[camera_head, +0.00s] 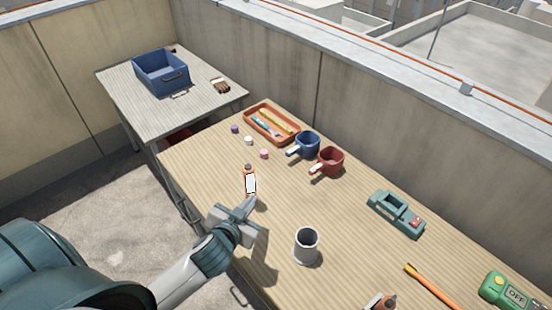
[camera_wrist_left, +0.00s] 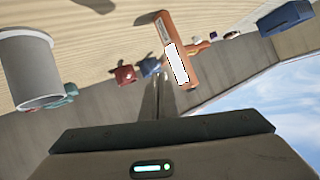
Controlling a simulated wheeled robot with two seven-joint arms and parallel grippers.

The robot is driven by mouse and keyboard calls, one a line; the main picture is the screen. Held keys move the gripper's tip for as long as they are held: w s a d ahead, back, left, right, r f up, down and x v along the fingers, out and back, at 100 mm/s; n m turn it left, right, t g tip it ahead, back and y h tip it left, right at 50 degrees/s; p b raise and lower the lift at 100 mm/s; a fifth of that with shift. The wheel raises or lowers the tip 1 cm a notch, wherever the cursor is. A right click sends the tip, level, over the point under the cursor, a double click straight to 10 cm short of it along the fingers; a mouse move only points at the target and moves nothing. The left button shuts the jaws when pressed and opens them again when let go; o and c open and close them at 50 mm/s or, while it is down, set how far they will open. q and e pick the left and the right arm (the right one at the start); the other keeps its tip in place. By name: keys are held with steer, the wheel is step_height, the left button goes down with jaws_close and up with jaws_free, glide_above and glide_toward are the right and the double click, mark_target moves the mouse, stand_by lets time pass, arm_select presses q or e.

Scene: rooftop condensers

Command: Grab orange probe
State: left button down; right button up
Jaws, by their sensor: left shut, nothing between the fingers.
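An orange piece with a white label and a dark round end (camera_head: 249,181) lies on the wooden table, just beyond the tips of my left gripper (camera_head: 250,202). In the left wrist view this orange piece (camera_wrist_left: 168,38) lies ahead of the fingers. My left gripper is shut and empty; I cannot tell whether its tips touch the piece. A similar orange piece with a dark end (camera_head: 387,301) is cut off at the bottom edge. A thin orange stick (camera_head: 436,289) lies farther right. My right gripper does not show.
A grey cup (camera_head: 305,247) stands right of my left gripper. Blue (camera_head: 307,146) and red (camera_head: 329,161) mugs stand behind, near an orange tray (camera_head: 252,126). A teal device (camera_head: 399,213) and a green meter (camera_head: 502,291) lie right. A blue bin (camera_head: 160,75) stands on a side table.

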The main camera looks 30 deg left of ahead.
arm_select(q)
steer(key=s+f+g, duration=0.1)
steer(key=s+f, duration=0.1)
steer(key=s, duration=0.1)
steer(key=s+d+f+g, duration=0.1)
steer(key=s+f, duration=0.2)
steer(key=s+d+f+g, duration=0.1)
steer(key=s+f+g, duration=0.1)
steer(key=shift+s+f, duration=0.25)
steer(key=shift+s, duration=0.15)
steer(key=s+d+f+g+h, duration=0.2)
steer(key=s+d+f+g, duration=0.2)
steer(key=s+f, duration=0.45)
steer(key=s+f+g+b, duration=0.15)
steer(key=s+f, duration=0.25)
steer(key=f, duration=1)
steer(key=s+f+g+b, duration=0.15)
steer(key=s+f, duration=0.25)
steer(key=f, duration=0.9)
steer(key=s+a+f+m+b, duration=0.1)
steer(key=s+f+b, duration=0.1)
steer(key=s+f, duration=1.4)
steer(key=shift+s+a+f+g, duration=0.15)
steer(key=shift+s+a+g, duration=0.15)
steer(key=shift+s, duration=0.4)
